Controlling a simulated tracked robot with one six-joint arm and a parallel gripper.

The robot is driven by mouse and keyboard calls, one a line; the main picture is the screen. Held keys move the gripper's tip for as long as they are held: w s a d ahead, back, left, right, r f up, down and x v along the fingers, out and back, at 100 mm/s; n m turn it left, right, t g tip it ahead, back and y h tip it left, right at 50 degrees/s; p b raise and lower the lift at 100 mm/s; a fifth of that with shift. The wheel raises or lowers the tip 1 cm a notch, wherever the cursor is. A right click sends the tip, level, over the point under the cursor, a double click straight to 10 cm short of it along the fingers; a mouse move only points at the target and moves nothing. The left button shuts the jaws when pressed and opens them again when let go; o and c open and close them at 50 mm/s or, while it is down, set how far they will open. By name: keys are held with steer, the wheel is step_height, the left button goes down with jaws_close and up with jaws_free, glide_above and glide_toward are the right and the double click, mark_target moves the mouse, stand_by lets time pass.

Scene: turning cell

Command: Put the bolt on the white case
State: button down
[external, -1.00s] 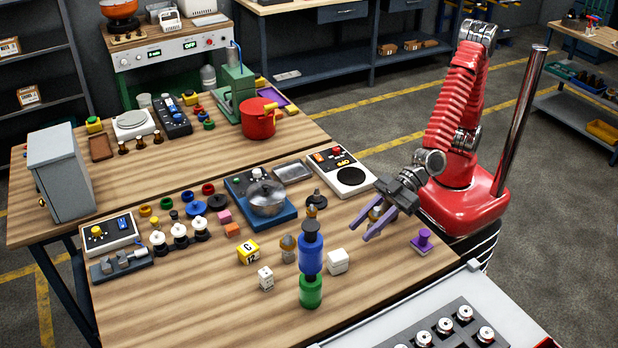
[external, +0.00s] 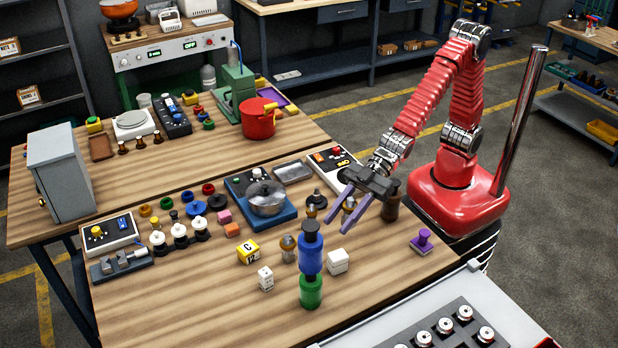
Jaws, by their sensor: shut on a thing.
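My gripper (external: 337,222) is above the right part of the near table, its two purple fingers pointing down and left. A small brass-coloured piece with a dark part (external: 349,203) shows between the fingers near their base; I take it for the bolt, though its shape is partly hidden. The gripper is shut on it. The white case (external: 337,262) is a small white block with rounded edges on the table, just below the fingers in the picture. Its top is bare, and the gripper is apart from it.
A tall blue-and-green stack (external: 311,262) with a dark top stands close left of the white case. A brown-grey knob (external: 288,249), a white die (external: 265,279) and a yellow block (external: 248,252) lie further left. A dark brown cylinder (external: 391,207) and a purple piece (external: 422,240) are right.

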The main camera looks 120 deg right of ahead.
steer(key=w+r+n+y, duration=0.1)
steer(key=w+r+n+g+y, duration=0.1)
steer(key=w, duration=0.1)
steer(key=shift+w+a+r+n+y, duration=0.2)
steer(key=shift+w+n+y, duration=0.1)
stand_by(0.7)
steer(key=shift+a, duration=0.1)
steer(key=shift+s+a+f+n+g+y, duration=0.25)
steer(key=shift+a+f+n+g+y, duration=0.15)
steer(key=shift+a, duration=0.2)
steer(key=shift+f, duration=0.15)
stand_by(0.4)
